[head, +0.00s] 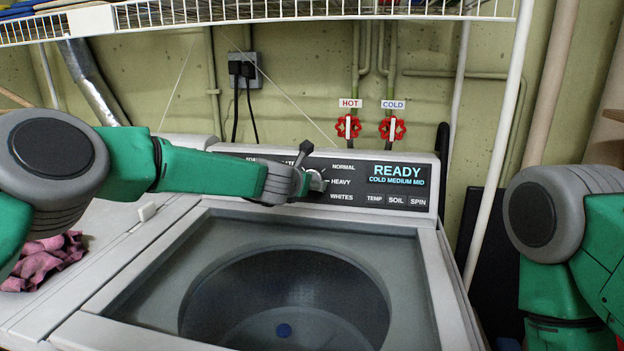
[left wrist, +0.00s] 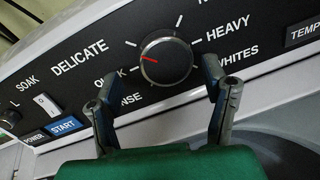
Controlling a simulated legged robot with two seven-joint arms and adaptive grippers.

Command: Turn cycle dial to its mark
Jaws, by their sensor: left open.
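The cycle dial (left wrist: 166,60) is a round dark knob with a silvery rim on the washer's black panel. Its red pointer line points left, toward the DELICATE and QUICK side. White ticks and cycle names surround it. In the head view the dial (head: 318,180) is mostly hidden behind my left gripper (head: 308,168). In the left wrist view my left gripper (left wrist: 158,72) is open, with one finger on each side of the dial; I cannot tell whether they touch it. My right arm shows at the right edge, but its gripper is out of view.
The display (head: 398,175) reads READY, COLD MEDIUM MID. A START button (left wrist: 64,125) is lower left of the dial. The washer lid (head: 420,270) lies below the panel. A wire shelf (head: 260,12) hangs above; red valves (head: 392,129) are on the wall.

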